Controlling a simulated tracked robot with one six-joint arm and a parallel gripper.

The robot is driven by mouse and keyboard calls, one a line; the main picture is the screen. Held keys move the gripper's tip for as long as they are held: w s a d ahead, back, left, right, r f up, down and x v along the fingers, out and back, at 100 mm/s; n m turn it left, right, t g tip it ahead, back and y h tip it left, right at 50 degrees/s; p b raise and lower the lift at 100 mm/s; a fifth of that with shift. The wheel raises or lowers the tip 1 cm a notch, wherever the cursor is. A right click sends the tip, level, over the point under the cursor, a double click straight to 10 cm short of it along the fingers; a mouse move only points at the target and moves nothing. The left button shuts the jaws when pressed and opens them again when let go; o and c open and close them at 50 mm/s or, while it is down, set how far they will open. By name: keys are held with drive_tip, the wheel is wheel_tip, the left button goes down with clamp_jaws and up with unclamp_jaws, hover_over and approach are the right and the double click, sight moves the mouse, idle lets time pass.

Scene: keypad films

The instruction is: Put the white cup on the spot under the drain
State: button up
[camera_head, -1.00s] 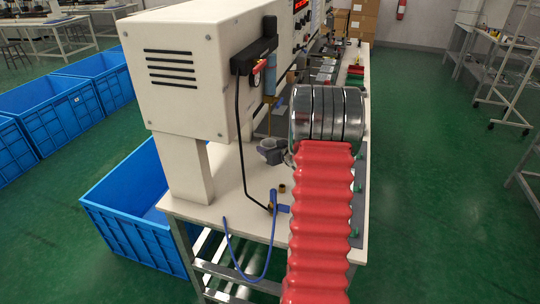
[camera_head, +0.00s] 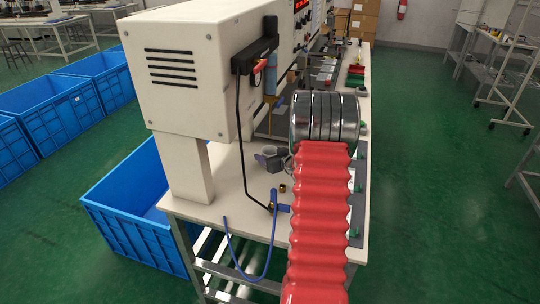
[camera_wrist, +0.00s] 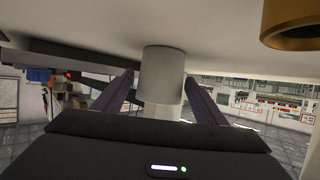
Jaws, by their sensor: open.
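The wrist view is upside down, with the pale tabletop along its top. A white cylinder, which looks like the white cup (camera_wrist: 164,72), stands on the tabletop there. The two dark purple fingers of my gripper (camera_wrist: 160,84) are apart, one on each side of it. I cannot tell whether either finger touches it. In the head view my gripper (camera_head: 269,158) is small and low over the bench, left of my red-sleeved arm. The cup cannot be made out there. I cannot identify the drain or the spot under it.
A brass fitting (camera_wrist: 290,24) is close by in the wrist view. A small brass piece (camera_head: 282,188) and a blue-handled hose (camera_head: 283,207) lie on the bench (camera_head: 230,190). A white cabinet (camera_head: 185,80) stands at left. A blue crate (camera_head: 135,225) sits below it.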

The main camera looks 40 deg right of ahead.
drive_tip(key=shift+r, duration=0.1)
drive_tip(key=shift+s+a+r, duration=0.1)
drive_tip(key=shift+s+r, duration=0.1)
drive_tip(key=shift+s, duration=0.2)
drive_tip(key=v, duration=1.1)
drive_tip(key=shift+s, duration=0.1)
idle(0.4)
